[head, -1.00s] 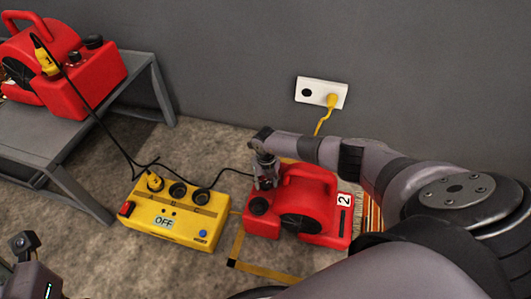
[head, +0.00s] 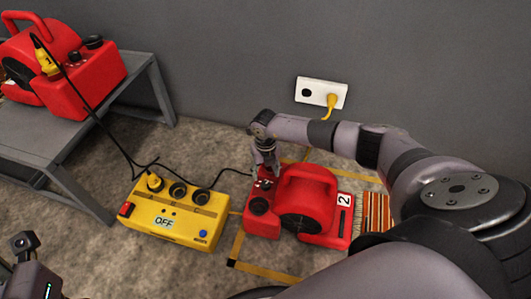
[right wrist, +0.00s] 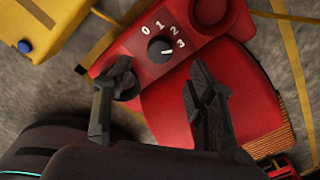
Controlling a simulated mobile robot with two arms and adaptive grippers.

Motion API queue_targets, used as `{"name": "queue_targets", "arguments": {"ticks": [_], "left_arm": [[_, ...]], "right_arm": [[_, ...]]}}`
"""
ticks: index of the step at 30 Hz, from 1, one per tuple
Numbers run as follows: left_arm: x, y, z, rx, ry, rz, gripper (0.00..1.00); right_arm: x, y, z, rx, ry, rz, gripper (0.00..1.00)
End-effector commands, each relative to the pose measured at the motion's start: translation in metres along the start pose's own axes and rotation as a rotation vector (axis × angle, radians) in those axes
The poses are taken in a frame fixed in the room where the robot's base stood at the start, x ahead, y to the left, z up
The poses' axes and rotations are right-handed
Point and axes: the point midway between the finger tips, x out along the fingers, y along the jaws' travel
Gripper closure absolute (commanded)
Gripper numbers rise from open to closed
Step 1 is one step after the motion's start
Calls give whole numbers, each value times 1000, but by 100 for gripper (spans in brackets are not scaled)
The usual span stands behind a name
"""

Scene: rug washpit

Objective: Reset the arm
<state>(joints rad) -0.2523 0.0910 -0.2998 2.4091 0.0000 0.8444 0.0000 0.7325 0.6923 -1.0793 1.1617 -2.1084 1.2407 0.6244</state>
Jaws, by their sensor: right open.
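A red blower (head: 308,200) marked 2 stands on the floor, right of a yellow power box (head: 172,220) reading OFF. My right gripper (head: 265,165) is over the blower's left end. In the right wrist view, the gripper (right wrist: 163,95) is open, with nothing held between its fingers. A dial (right wrist: 160,50) numbered 0 to 3 on the red blower lies beyond the fingertips, apart from them. Its white mark points towards the 3 side. A dark round part (right wrist: 126,88) is partly hidden behind the left finger. My left gripper's fingers do not show.
Another red blower (head: 65,75) stands on a grey bench (head: 150,85) at left. Its black cable runs to the yellow box. A wall outlet (head: 320,92) holds a yellow plug (head: 332,100). Yellow tape (head: 262,271) marks the floor. A striped rug (head: 377,210) lies right of the near blower.

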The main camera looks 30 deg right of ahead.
Motion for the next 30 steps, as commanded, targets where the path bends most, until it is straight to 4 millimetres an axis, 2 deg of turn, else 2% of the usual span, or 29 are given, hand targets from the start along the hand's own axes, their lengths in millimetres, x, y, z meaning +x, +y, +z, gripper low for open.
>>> {"name": "queue_targets", "arguments": {"ticks": [6, 23, 26, 29, 30], "left_arm": [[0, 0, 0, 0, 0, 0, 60], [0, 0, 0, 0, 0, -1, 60], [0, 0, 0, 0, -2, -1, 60], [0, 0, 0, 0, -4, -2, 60], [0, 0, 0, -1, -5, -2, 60]], "right_arm": [[-12, 0, 0, 1, 1, 0, 49], [-11, 5, -3, -3, 5, 11, 49], [-8, 28, -16, -23, 32, 71, 49], [-7, 75, -45, -59, 89, 199, 49], [-9, 98, -61, -77, 119, 267, 49]]}}
